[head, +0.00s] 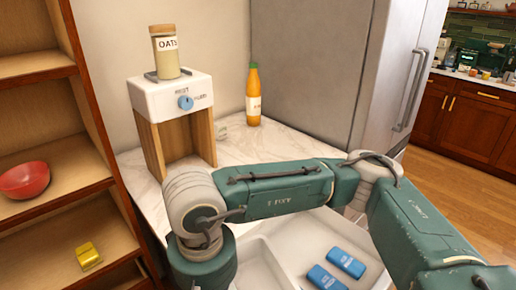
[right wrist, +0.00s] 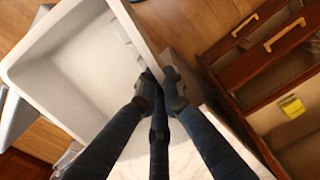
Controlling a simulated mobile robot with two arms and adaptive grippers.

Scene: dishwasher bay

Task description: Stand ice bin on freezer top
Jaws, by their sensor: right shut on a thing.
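In the right wrist view a light grey-white open bin (right wrist: 85,60) fills the upper left, and the part of its inside that shows is empty. My right gripper (right wrist: 158,85) is shut on the bin's near wall, with a finger on each side. In the head view a white open container (head: 262,262) with a divider is at the bottom, partly behind my right arm. I cannot tell if it is the same bin. The right gripper is below the head view's edge. A tall grey refrigerator (head: 310,65) stands at the back; its top is out of view. My left gripper is not in view.
On the marble counter (head: 270,145) stand an oats jar (head: 167,55) on a white-topped stand (head: 172,98) and an orange bottle (head: 253,95). Two blue packs (head: 345,262) lie in the container. A wooden shelf (head: 55,155) at left holds a red bowl (head: 25,180) and a yellow item (head: 88,256).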

